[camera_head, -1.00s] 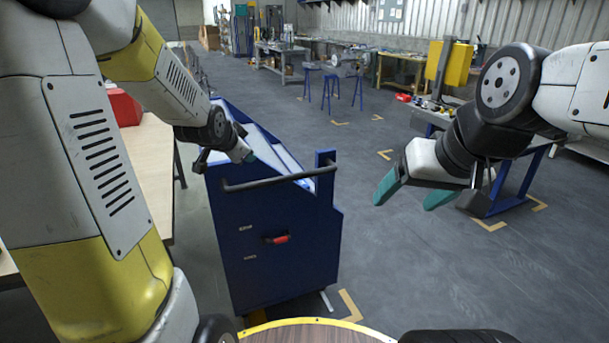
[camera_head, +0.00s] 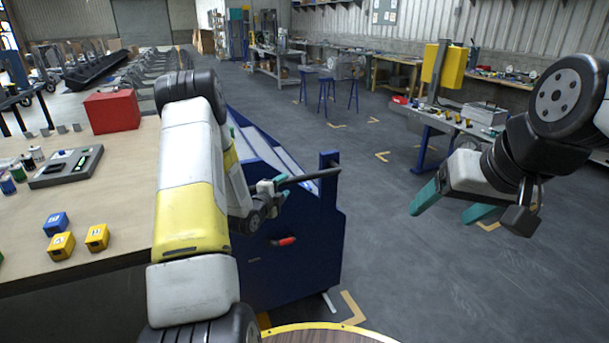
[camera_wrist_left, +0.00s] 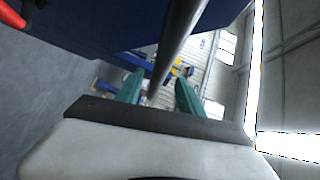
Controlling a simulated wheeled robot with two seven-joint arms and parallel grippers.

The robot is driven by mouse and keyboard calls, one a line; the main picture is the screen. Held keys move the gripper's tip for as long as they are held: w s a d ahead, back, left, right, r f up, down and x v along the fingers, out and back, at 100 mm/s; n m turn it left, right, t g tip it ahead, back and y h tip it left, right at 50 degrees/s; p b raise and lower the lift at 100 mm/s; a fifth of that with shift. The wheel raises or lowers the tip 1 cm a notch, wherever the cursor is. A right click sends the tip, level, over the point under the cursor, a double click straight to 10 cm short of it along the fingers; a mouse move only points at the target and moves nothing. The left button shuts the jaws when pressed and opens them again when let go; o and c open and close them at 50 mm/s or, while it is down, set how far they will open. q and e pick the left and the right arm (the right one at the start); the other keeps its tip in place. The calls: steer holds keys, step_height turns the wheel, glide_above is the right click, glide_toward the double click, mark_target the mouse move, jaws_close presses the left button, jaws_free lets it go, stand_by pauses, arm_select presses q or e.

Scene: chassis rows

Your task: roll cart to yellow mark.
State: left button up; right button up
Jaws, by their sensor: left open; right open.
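The blue cart (camera_head: 300,262) stands upright in front of me, beside the wooden table, with a red latch (camera_head: 284,241) on its near face. Its dark handle bar (camera_head: 312,176) runs along the near top edge; my left arm hides its left part. My left gripper (camera_head: 276,191) is open at the bar. In the left wrist view the bar (camera_wrist_left: 176,45) passes between or just beyond the open teal fingers (camera_wrist_left: 160,94). My right gripper (camera_head: 444,211) is open and empty, right of the cart. A yellowish corner mark (camera_head: 352,309) lies on the floor by the cart's near right corner.
The table (camera_head: 130,186) at left holds a red box (camera_head: 112,111), a dark device (camera_head: 66,166) and small blue and yellow blocks. More corner marks (camera_head: 382,156) lie farther off. A blue workbench (camera_head: 428,124) stands at right. The floor right of the cart is clear.

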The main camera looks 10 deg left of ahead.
mark_target(293, 178)
arm_select(q)
steer(key=x, duration=0.8)
steer(key=shift+s, duration=0.1)
jaws_close()
stand_by(1.3)
